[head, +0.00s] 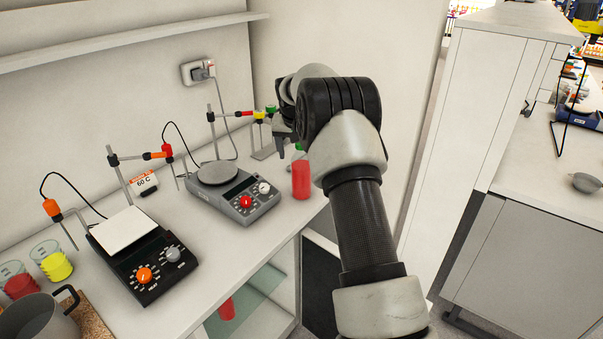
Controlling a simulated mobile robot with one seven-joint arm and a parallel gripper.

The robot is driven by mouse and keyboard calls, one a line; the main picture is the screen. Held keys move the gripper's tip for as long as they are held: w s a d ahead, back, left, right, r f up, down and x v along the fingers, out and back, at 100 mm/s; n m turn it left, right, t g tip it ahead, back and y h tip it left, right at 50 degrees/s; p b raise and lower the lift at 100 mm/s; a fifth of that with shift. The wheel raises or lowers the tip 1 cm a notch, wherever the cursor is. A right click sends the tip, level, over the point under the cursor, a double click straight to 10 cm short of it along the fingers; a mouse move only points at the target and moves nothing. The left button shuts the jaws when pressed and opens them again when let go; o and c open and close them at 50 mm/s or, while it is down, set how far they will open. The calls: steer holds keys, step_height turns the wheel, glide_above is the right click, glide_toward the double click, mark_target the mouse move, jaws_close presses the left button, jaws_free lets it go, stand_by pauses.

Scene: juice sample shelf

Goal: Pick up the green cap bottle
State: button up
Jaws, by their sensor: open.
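A bottle of red liquid (301,181) stands upright on the bench, near its right end, beside the grey hotplate. My gripper (283,147) is open, above and slightly behind the bottle's left side in the picture. Its fingers point down and are partly hidden by my wrist. They look empty, and I cannot tell whether they touch the bottle.
A black hotplate (142,256), beakers (55,266) and a pot (38,318) stand farther left. A red item (227,309) is on the glass shelf below. A wall rises behind.

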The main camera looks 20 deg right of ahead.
steer(key=x, duration=0.5)
steer(key=shift+d+p, duration=0.3)
steer(key=shift+p, duration=0.1)
steer(key=c, duration=1.6)
steer(key=shift+r, duration=0.2)
steer(key=shift+c, duration=0.2)
